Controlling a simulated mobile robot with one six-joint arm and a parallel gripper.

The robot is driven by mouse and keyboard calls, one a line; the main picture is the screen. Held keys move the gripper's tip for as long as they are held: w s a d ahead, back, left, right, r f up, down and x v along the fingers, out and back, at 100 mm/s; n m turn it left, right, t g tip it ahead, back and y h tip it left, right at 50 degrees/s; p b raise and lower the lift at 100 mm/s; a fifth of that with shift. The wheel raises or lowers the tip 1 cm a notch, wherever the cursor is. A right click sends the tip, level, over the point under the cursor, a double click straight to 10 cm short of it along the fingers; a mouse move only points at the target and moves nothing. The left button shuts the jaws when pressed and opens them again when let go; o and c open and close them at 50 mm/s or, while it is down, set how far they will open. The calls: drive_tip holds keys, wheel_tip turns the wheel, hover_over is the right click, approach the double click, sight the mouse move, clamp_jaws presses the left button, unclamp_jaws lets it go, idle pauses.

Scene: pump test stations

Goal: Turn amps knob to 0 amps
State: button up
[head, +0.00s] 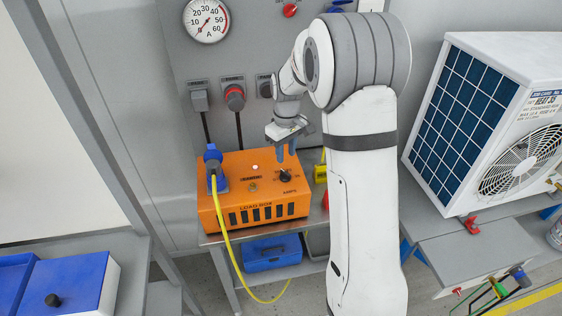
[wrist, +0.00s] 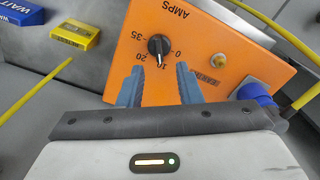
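The amps knob (wrist: 158,46) is a small black dial on the orange load box (wrist: 215,35). In the wrist view it appears with its printed scale upside down, and its pale mark seems to point down toward the 10 and 20 labels. In the head view the knob (head: 285,176) is at the box's right side. My gripper (wrist: 159,68) is open, its two blue fingers apart and empty, with the knob just beyond the fingertips. In the head view my gripper (head: 286,155) is above the knob, apart from it.
A blue plug (head: 215,172) with a yellow cable is on the box's left side. An ammeter (head: 206,20) hangs on the wall above. A yellow RETEST block (wrist: 75,34) lies beside the box. An outdoor fan unit (head: 480,120) stands at right.

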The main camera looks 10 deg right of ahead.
sight(285, 172)
drive_tip(key=shift+w+f, duration=0.2)
drive_tip(key=shift+f, duration=0.15)
wheel_tip(285, 172, down, 8)
drive_tip(key=shift+r+p, duration=0.25)
drive_tip(key=shift+p, duration=0.55)
drive_tip(key=shift+c, duration=0.4)
clamp_jaws()
drive_tip(key=shift+a, duration=0.15)
